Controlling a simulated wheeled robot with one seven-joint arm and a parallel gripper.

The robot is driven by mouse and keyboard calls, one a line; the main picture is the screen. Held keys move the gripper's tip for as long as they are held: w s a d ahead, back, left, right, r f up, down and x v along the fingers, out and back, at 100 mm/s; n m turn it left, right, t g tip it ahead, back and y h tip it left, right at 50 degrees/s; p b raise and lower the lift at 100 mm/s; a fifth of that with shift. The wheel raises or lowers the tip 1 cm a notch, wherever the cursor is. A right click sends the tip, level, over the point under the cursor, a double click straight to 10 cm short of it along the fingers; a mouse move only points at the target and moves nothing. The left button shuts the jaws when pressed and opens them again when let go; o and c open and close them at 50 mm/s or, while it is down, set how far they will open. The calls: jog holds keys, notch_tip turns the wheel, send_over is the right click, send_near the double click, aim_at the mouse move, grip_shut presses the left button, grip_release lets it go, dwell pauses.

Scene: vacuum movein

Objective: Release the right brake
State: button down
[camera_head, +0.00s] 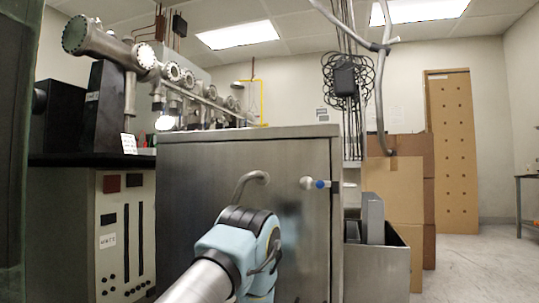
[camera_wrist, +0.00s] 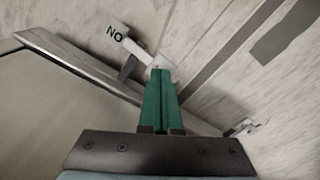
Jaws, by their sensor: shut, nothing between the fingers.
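The brake appears to be the small white lever (camera_wrist: 136,48) in the wrist view, with a tag (camera_wrist: 116,32) that reads "NO" in this picture. It sits beside the metal edge of a cart-like body. My gripper (camera_wrist: 160,71) has green fingers pressed together, with nothing between them. The fingertips overlap the lower right end of the lever; I cannot tell whether they touch it. In the head view my light-blue arm reaches low in front of a steel cabinet (camera_head: 225,160), and my fingers are hidden there. The brake is not visible in the head view.
A bent handle (camera_head: 251,180) and a blue-ringed knob (camera_head: 315,184) stick out from the cabinet. A control box (camera_head: 122,240) stands at left, cardboard boxes (camera_head: 393,190) at right. A second small pale part (camera_wrist: 243,127) shows in the wrist view. The floor (camera_head: 470,265) at right is clear.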

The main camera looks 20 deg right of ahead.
jog(key=shift+f+b, duration=0.55)
jog(key=shift+f, duration=0.75)
notch_tip(320, 180, up, 8)
jog(key=p, duration=0.7)
jog(key=shift+r, duration=0.1)
dwell(0.4)
dwell(0.4)
